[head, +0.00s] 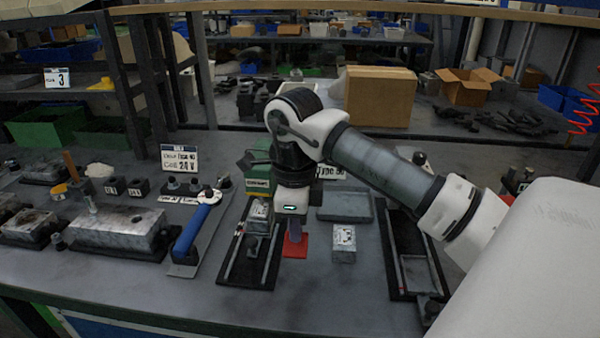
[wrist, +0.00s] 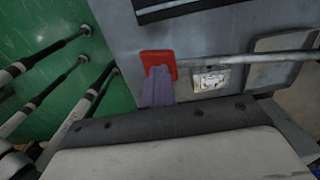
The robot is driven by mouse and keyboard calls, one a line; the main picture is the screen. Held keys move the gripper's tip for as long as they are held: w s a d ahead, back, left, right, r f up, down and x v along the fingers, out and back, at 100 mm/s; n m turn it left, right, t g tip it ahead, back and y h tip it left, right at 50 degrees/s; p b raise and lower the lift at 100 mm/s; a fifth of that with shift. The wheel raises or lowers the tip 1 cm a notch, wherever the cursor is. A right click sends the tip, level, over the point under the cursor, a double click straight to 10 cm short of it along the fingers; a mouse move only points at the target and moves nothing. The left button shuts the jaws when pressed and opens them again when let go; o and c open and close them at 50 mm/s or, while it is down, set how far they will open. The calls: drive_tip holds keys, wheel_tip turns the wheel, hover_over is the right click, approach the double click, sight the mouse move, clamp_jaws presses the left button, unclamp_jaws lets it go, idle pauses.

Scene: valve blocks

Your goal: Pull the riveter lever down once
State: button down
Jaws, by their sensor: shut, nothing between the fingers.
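The green riveter (head: 258,165) stands on the bench in the head view, partly hidden behind my arm. A green surface (wrist: 65,60) with several rods fills the left of the wrist view. I cannot tell if it is the riveter. A long grey bar (wrist: 250,59) runs from the right towards the red pad (wrist: 158,60). I cannot tell whether it is the riveter lever. My gripper (head: 294,236) points down above the red pad (head: 295,246) in the head view. Its purple-grey fingers also show in the wrist view (wrist: 158,86), shut and empty. No contact with a lever can be seen.
A small labelled block (head: 344,246) and a shallow grey tray (head: 343,204) lie right of my gripper. Black rail fixtures stand at left (head: 240,265) and right (head: 395,255). A blue-handled tool (head: 190,232) and a large grey block (head: 115,228) are further left. Boxes stand behind.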

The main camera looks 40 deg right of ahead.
wheel_tip(320, 180, up, 15)
drive_tip(key=p, duration=0.9)
idle(0.6)
